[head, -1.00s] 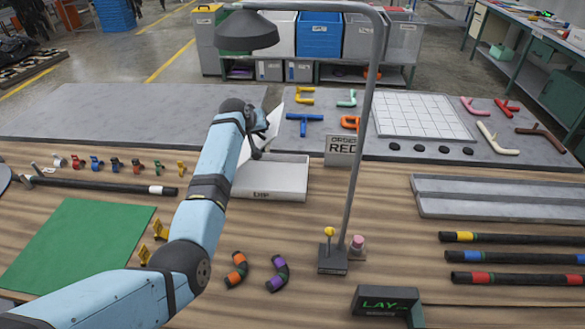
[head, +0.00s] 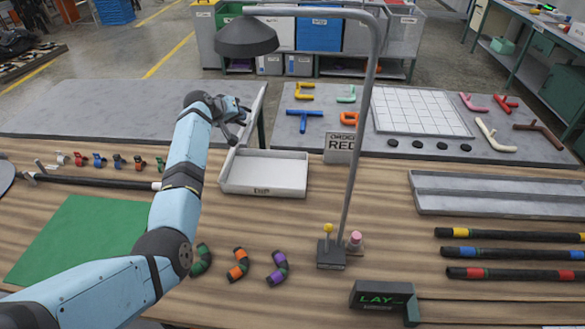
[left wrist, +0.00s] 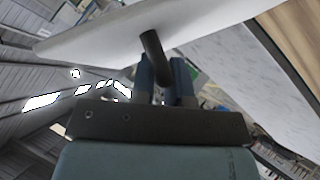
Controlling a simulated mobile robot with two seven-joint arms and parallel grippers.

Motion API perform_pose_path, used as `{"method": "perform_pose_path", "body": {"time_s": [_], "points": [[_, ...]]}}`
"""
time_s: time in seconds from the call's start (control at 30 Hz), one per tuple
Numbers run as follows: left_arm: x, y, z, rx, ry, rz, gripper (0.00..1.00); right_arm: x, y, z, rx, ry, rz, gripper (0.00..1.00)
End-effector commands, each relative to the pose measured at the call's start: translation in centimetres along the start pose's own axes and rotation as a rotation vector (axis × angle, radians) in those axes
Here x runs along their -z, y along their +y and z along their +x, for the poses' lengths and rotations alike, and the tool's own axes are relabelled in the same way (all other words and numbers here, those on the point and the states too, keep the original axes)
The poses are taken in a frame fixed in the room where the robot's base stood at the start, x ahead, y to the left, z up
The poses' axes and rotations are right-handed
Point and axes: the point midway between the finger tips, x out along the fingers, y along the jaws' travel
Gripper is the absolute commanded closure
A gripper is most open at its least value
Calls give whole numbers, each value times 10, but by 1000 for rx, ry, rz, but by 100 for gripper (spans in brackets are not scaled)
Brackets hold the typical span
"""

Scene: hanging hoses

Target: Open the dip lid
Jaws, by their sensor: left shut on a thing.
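The white dip box (head: 264,190) stands in the middle of the wooden table, labelled "DIP" on its front. Its pale lid (head: 253,116) stands raised at the box's left side and shows nearly edge-on in the head view. The box's inside is in view and looks empty. My left gripper (head: 240,117) is beside the raised lid, left of it. In the left wrist view the lid (left wrist: 215,27) runs across the top, and my left gripper (left wrist: 166,80) is shut on its dark round handle (left wrist: 153,48). My right gripper is not in view.
A lamp post (head: 355,150) rises right of the box from a small base. Short striped hoses (head: 238,265) lie in front, near my left arm. A green mat (head: 75,240) lies at left. A grey tray (head: 490,205) lies at right.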

Motion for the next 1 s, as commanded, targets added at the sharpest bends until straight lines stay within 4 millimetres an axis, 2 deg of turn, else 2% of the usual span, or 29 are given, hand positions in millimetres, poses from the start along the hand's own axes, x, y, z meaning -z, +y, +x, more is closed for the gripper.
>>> {"method": "perform_pose_path", "body": {"time_s": [0.03, 0.1, 0.5, 1.0], "points": [[-4, -12, -1, -3, -12, -15, 100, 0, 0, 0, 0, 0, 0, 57], [0, -16, -4, -23, -13, -34, 100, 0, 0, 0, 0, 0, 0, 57], [11, -30, -16, -89, -12, -95, 100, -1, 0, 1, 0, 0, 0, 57], [29, -65, -35, -218, -13, -214, 100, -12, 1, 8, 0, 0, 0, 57]]}}
